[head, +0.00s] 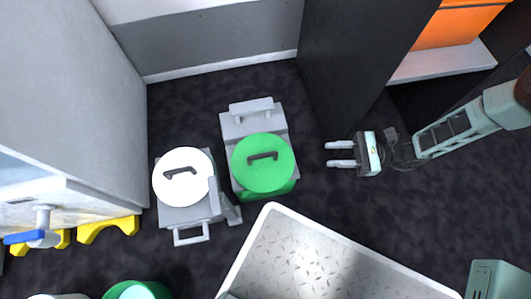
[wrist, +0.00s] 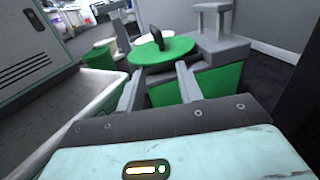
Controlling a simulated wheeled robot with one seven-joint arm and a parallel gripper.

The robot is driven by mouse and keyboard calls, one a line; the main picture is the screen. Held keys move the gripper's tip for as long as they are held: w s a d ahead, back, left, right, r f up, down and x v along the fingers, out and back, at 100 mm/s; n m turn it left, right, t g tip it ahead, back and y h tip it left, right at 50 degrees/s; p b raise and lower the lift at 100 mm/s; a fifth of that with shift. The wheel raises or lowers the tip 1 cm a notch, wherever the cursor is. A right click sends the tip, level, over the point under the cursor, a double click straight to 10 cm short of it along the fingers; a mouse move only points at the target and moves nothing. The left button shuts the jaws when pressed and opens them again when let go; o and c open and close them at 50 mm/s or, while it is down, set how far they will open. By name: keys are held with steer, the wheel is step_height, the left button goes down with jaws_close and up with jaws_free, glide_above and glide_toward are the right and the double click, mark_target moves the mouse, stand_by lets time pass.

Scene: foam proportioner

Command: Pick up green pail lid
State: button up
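The green pail lid (head: 264,170) is a round green disc with a dark bar handle (head: 262,156) on top. It lies on a green pail (head: 266,194) set against a grey stepped stand. In the wrist view the lid (wrist: 161,53) is ahead, with its dark handle (wrist: 157,39) upright, above the green pail body (wrist: 190,86). My gripper (head: 328,154) is to the right of the lid in the head view, apart from it. Its two fingers (wrist: 158,84) are spread and point at the pail, with nothing between them.
A white-lidded pail (head: 182,177) stands on a grey stand to the left. A metal-floored tray (head: 330,262) with a pale rim is in front. A dark cabinet (head: 350,60) is behind my gripper. Dark floor (head: 310,190) is clear between gripper and pail.

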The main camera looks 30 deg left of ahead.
steer(key=b, duration=0.4)
glide_toward(278, 156)
steer(key=x, duration=0.4)
steer(key=shift+s, duration=0.1)
steer(key=shift+s+a, duration=0.25)
steer(key=shift+a, duration=0.3)
steer(key=b+x, duration=0.3)
steer(key=x, duration=0.1)
steer(key=shift+s+a+b, duration=0.15)
steer(key=shift+a+b, duration=0.15)
steer(key=shift+b, duration=0.05)
steer(key=shift+s+a+r, duration=0.15)
steer(key=shift+a, duration=0.15)
jaws_close()
